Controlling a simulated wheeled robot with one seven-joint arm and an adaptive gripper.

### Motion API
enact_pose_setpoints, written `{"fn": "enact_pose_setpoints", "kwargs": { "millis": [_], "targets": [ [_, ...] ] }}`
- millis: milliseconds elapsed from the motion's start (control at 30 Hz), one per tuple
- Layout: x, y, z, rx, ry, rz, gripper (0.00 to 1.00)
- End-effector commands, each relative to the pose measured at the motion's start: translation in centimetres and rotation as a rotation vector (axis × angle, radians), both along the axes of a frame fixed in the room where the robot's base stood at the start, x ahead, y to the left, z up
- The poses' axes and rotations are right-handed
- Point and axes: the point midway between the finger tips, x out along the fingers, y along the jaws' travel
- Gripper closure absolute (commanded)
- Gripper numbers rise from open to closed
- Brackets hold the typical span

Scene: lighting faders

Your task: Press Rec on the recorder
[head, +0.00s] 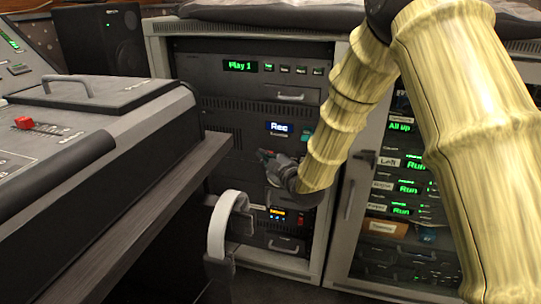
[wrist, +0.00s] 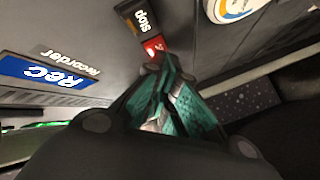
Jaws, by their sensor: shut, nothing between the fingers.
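The recorder is a dark unit in the left rack, with a lit blue display (head: 279,128) reading "Rec". In the wrist view the display (wrist: 42,75) is at the left, turned over, beside a "Recorder" label. A dark "Stop" button (wrist: 140,18) is at the top, with a red button (wrist: 153,47) next to it; the red button's marking is mostly covered. My gripper (wrist: 160,72), with teal finger pads, is shut and empty, its tips at the red button's edge. I cannot tell if they touch it.
A "Play 1" unit (head: 241,66) is above the recorder, and a unit with an orange display (head: 278,213) is below. The right rack (head: 346,205) has several green displays. A console (head: 90,125) stands at the left, with headphones (head: 222,222) hanging at its desk edge.

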Motion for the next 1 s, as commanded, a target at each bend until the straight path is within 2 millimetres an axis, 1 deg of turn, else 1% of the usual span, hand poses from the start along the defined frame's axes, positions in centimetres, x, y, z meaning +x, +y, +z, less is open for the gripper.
{"fn": "enact_pose_setpoints", "kwargs": {
  "millis": [300, 667, 1000],
  "targets": [
    [-1.2, 0.4, 0.1, 0.0, 0.0, 0.0, 1.0],
    [-1.4, 0.5, 0.0, 0.0, 0.0, 0.0, 1.0],
    [-3.6, 1.2, 0.1, 0.0, 0.001, 0.001, 1.0]
  ]
}}
